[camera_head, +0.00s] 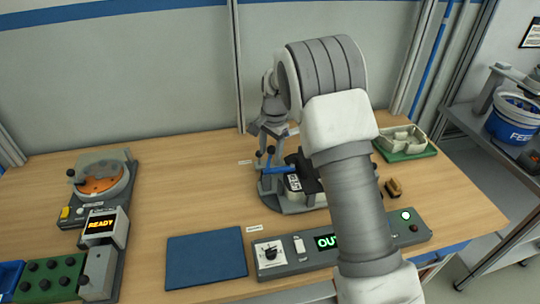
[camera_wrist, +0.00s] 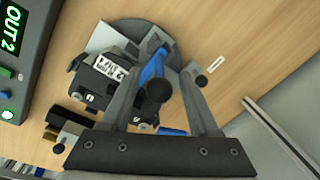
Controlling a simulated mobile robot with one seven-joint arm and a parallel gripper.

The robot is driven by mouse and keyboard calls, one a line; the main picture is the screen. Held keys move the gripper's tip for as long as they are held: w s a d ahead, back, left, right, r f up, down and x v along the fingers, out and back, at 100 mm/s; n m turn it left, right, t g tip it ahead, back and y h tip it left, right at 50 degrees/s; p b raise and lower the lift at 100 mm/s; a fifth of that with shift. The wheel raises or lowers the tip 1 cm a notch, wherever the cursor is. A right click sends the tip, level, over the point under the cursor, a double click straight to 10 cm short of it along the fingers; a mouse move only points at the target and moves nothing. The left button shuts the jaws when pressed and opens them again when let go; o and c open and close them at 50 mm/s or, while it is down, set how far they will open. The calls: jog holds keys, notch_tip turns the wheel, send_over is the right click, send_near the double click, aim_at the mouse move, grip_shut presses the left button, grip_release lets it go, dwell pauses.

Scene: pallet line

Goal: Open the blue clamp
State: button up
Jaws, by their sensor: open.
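The blue clamp (camera_head: 280,170) is on a round grey fixture (camera_head: 298,207) on the table, partly hidden by my arm in the head view. In the wrist view its blue lever (camera_wrist: 151,70) runs toward a round black knob (camera_wrist: 158,90). A black block with a white label (camera_wrist: 107,68) sits beside the lever on the fixture. My gripper (camera_wrist: 158,75) is open, with one finger on each side of the lever and knob. Whether either finger touches them I cannot tell. In the head view my gripper (camera_head: 266,152) is above the fixture, pointing down.
A control box with a green display (camera_head: 328,241) stands in front of the fixture, and a blue mat (camera_head: 206,260) lies to the left. A green tray with a pale part (camera_head: 407,154) and a small brown-black block (camera_head: 393,188) are to the right. The table's middle left is clear.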

jog(key=shift+w+f, duration=0.1)
jog(key=shift+f, duration=0.8)
jog(key=shift+c, duration=0.4)
grip_shut()
dwell(0.5)
